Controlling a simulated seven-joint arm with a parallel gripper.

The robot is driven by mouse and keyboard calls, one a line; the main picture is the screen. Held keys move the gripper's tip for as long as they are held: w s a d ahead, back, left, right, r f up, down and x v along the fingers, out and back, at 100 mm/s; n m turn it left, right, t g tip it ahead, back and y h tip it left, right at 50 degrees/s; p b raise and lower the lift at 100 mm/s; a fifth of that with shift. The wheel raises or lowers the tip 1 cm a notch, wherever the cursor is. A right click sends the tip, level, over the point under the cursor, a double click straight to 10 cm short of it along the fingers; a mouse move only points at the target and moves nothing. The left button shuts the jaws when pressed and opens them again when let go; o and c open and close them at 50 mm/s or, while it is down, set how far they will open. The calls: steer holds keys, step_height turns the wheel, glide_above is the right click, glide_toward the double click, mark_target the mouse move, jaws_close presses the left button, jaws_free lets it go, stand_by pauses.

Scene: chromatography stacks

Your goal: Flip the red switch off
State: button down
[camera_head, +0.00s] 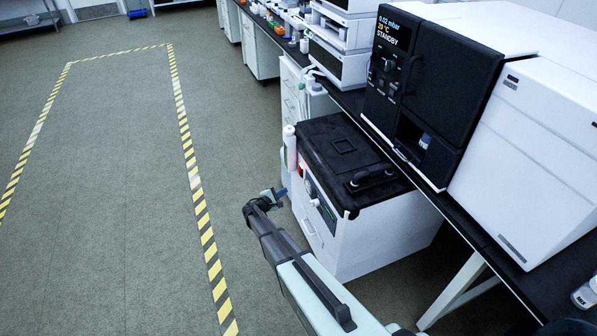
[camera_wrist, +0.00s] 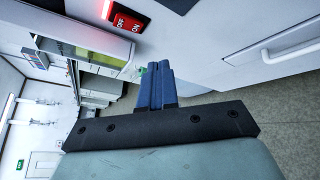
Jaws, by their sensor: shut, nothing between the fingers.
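The red switch (camera_wrist: 127,18) is at the top of the wrist view, on a white front panel. It is a small red rocker in a dark frame, with lettering that appears upside down; its tilt is hard to tell. In the head view a red glow (camera_head: 302,163) shows on the front of the white unit with a black lid. My gripper (camera_wrist: 154,68) has its blue fingers together and empty, below and to the right of the switch in the wrist view, apart from it. In the head view my gripper (camera_head: 274,195) is in front of that white unit.
The white unit's black lid (camera_head: 335,150) has a handle. A white bottle (camera_head: 289,148) is beside its left edge. A pale drawer handle (camera_wrist: 290,50) is at right in the wrist view. A black-and-white instrument (camera_head: 425,80) stands on the bench. Open floor (camera_head: 110,200) lies left.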

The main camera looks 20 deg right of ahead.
steer(key=w+a+r+n+t, duration=0.2)
steer(key=w+n+t, duration=0.2)
steer(key=w+n, duration=0.1)
steer(key=shift+a+r+n+t+y, duration=0.3)
steer(key=shift+r+n, duration=0.1)
steer(key=shift+n, duration=0.4)
steer(key=shift+w, duration=0.1)
steer(key=d+r, duration=0.1)
steer(key=d, duration=0.7)
steer(key=shift+d, duration=0.4)
steer(key=shift+d, duration=0.15)
stand_by(1.4)
steer(key=shift+d+r, duration=0.1)
steer(key=shift+d, duration=0.2)
steer(key=shift+d, duration=0.3)
stand_by(0.7)
steer(key=shift+a, duration=0.15)
